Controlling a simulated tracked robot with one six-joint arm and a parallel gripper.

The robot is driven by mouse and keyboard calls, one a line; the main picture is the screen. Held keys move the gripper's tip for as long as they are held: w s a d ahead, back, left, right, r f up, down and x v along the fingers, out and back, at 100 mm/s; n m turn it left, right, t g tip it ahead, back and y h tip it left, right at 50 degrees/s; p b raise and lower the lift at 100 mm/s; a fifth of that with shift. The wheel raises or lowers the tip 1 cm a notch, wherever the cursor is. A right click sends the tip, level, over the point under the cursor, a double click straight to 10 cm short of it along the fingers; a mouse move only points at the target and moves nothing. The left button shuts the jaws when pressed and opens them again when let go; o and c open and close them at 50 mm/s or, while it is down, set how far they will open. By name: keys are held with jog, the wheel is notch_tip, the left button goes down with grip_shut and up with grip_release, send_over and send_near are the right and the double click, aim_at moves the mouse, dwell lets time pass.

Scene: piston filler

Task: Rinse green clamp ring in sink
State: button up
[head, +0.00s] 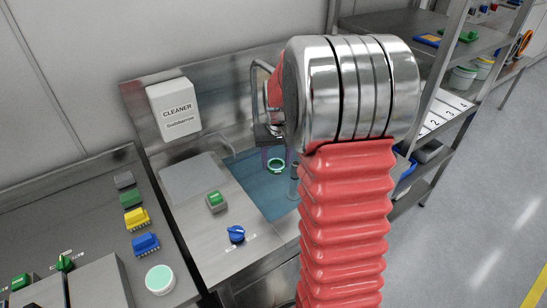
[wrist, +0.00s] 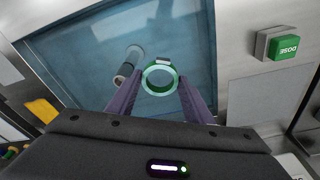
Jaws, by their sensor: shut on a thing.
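The green clamp ring (wrist: 160,79) sits between the tips of my gripper's two purple fingers in the wrist view. My gripper (wrist: 160,92) is shut on it. In the head view the ring (head: 276,166) hangs over the blue-tinted basin of the sink (head: 259,195), below my gripper (head: 276,156). I cannot tell whether the ring touches the water. A dark cylindrical tube (wrist: 128,66) stands in the sink to the left of the ring in the wrist view. My arm hides the right part of the sink in the head view.
A white cleaner dispenser (head: 174,109) is on the back wall. A green dose button (head: 216,201) and a blue knob (head: 236,234) are on the counter left of the sink. Coloured brushes (head: 137,218) lie further left. A metal shelf (head: 460,60) stands at right.

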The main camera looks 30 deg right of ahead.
jog(key=shift+f, duration=0.15)
notch_tip(320, 180, down, 14)
jog(key=shift+r, duration=0.2)
dwell(1.5)
jog(key=shift+s, duration=0.2)
dwell(0.5)
jog(key=shift+s, duration=0.4)
jog(key=shift+w, duration=0.1)
jog(key=shift+w, duration=1.1)
jog(key=shift+s, duration=1.2)
